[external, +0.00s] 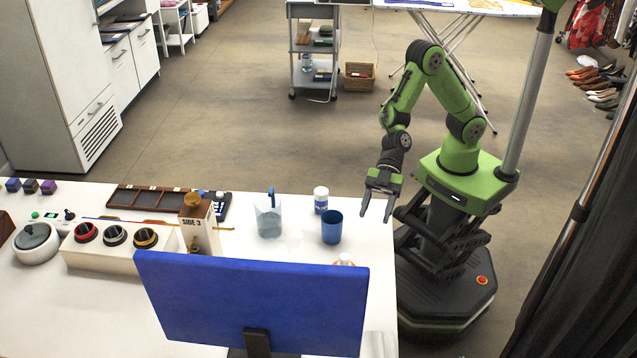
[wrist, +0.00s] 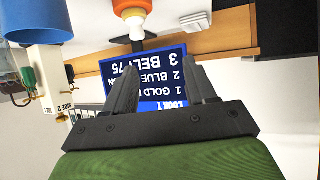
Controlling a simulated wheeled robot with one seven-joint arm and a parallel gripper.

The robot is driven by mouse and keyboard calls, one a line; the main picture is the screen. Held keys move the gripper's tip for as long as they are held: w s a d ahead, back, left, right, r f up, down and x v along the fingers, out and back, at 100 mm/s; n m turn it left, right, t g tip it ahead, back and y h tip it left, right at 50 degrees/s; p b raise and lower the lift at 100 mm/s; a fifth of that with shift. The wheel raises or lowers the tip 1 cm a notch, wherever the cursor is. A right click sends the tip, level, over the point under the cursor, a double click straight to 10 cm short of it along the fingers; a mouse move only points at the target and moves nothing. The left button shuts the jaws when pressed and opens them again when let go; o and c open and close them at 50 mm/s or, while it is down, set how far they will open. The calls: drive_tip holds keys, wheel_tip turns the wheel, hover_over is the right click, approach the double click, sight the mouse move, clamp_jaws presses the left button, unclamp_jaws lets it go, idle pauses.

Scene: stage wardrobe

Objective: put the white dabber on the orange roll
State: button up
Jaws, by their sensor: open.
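An orange thing, likely the orange roll (wrist: 130,5), is at the top of the wrist view, which is upside down. A white rounded piece (wrist: 135,28), possibly the dabber, shows against it. I cannot tell whether it rests on the roll or stands in front. In the external view, a white top (external: 345,258) with a bit of orange peeks over the blue screen, which hides the rest. A white bottle with a blue label (external: 321,200) stands behind the blue cup. My gripper (external: 376,214) is open and empty at the table's right edge, right of the cup; its fingers show in the wrist view (wrist: 163,85).
The blue cup (external: 331,228) stands close to my gripper and also shows in the wrist view (wrist: 38,22). A clear jug (external: 268,217) and a carton (external: 198,224) stand farther left. The blue screen (external: 255,300) blocks the table's near side.

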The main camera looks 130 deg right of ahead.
drive_tip(key=s+d+r+m+g+h, duration=0.1)
drive_tip(key=s+r, duration=0.3)
drive_tip(key=s, duration=0.6)
drive_tip(key=s+d+r+m+g+h, duration=0.2)
drive_tip(key=s+r+m+h, duration=0.1)
drive_tip(key=s, duration=0.8)
drive_tip(key=s+d+r+m+g+h, duration=0.1)
drive_tip(key=s+r, duration=0.4)
drive_tip(key=s, duration=0.6)
drive_tip(key=shift+d+m+g+h, duration=0.4)
drive_tip(key=shift+d+m+g, duration=0.15)
drive_tip(key=shift+d, duration=0.3)
